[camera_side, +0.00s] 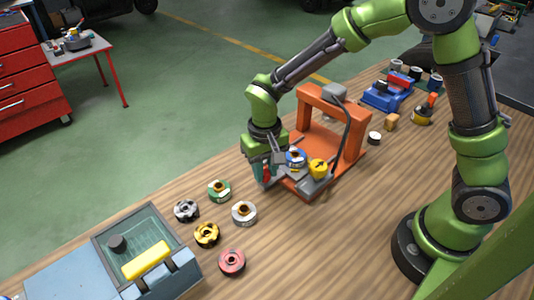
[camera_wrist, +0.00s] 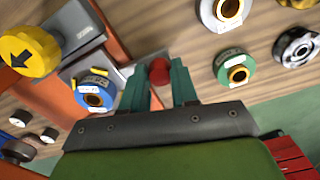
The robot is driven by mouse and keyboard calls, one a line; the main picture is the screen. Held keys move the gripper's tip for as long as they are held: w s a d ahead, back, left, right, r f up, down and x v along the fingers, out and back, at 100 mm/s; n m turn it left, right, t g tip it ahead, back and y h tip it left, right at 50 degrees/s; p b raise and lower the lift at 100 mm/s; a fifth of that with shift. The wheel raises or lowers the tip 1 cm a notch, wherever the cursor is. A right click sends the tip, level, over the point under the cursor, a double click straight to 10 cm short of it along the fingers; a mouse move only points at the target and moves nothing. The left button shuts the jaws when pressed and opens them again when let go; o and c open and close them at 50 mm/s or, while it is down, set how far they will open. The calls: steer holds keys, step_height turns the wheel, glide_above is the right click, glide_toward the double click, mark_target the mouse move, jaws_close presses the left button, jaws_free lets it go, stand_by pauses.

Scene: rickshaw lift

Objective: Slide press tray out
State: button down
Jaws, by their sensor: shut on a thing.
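The orange press (camera_side: 356,148) stands on the wooden bench, with a grey tray (camera_wrist: 121,78) at its base. A blue ring part (camera_side: 296,155) sits at the tray, beside a yellow knob (camera_side: 319,168) with a black arrow. The ring also shows in the wrist view (camera_wrist: 78,93), left of the fingers. My gripper (camera_side: 266,183) is low at the press's left front side. In the wrist view its teal fingers (camera_wrist: 160,75) are shut on a red knob (camera_wrist: 159,71) beside the tray. The fingers hide part of the knob, and its joint to the tray is unclear.
Several loose ring parts, including a green one (camera_side: 219,190) and a red one (camera_side: 232,262), lie left of the press. A blue-grey case (camera_side: 182,265) stands at the front left. A blue fixture (camera_side: 388,93) stands behind right. Bench front of the press is clear.

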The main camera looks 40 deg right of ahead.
steer(key=c, duration=1.1)
jaws_free()
steer(key=shift+a, duration=0.45)
steer(key=shift+o, duration=1.2)
steer(key=shift+d, duration=0.15)
step_height(320, 180, up, 17)
steer(key=shift+w, duration=0.1)
steer(key=s+d+r+m+t+y, duration=0.1)
steer(key=s+d+r+t+y, duration=0.1)
steer(key=s+d+t, duration=0.5)
steer(key=s+d, duration=0.3)
steer(key=s, duration=0.4)
steer(key=shift+d+r, duration=0.3)
